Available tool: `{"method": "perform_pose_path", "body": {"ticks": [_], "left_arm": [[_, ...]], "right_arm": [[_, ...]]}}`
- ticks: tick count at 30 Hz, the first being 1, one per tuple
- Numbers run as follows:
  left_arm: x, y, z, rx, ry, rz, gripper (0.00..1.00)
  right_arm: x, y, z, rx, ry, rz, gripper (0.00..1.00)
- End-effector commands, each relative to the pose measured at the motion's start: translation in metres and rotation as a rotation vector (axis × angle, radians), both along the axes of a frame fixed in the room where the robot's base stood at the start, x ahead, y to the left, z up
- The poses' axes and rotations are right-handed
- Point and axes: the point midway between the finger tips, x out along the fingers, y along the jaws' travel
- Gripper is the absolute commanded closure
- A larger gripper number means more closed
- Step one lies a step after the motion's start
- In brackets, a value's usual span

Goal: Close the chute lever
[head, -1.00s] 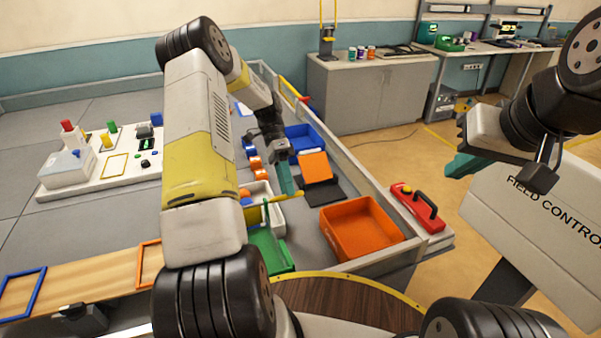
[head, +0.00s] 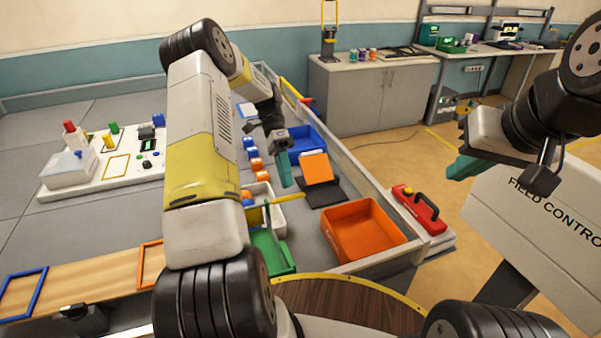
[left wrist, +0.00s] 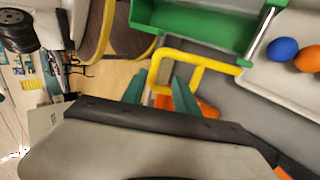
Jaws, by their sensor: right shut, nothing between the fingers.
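The yellow chute lever (head: 289,198) sticks out to the right beside the green chute (head: 270,252) and the white tray (head: 277,220). In the left wrist view the lever (left wrist: 200,58) shows as a bent yellow bar beside the green chute (left wrist: 190,28). My left gripper (head: 285,183), with teal fingers, hangs just above and behind the lever. Its fingers (left wrist: 160,92) are apart, and part of the yellow bar shows beyond and between them; contact cannot be told. My right gripper (head: 462,170) is shut and empty at the right, away from the lever.
An orange bin (head: 362,232) stands right of the chute, with a blue bin (head: 303,140) and an orange flap (head: 317,167) behind. A field wall (head: 345,150) borders the right side. A red box with a handle (head: 420,208) sits on the corner.

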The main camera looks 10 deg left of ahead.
Motion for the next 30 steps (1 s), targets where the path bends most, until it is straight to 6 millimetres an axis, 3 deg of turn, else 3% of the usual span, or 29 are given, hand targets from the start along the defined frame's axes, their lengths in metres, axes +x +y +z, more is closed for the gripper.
{"method": "perform_pose_path", "body": {"ticks": [9, 22, 26, 30], "left_arm": [[0.026, 0.017, 0.03, 0.0, -0.001, 0.001, 0.64], [0.027, 0.017, 0.037, 0.012, -0.009, 0.003, 0.64], [0.023, 0.01, 0.062, 0.081, -0.05, 0.03, 0.64], [0.01, -0.005, 0.107, 0.207, -0.141, 0.103, 0.64]], "right_arm": [[0.0, 0.0, 0.0, 0.0, 0.0, 0.0, 1.0], [0.0, 0.0, 0.0, 0.0, 0.0, 0.0, 1.0], [0.0, 0.0, 0.0, 0.0, 0.0, 0.0, 1.0], [0.0, 0.0, 0.0, 0.0, 0.0, 0.0, 1.0]]}}
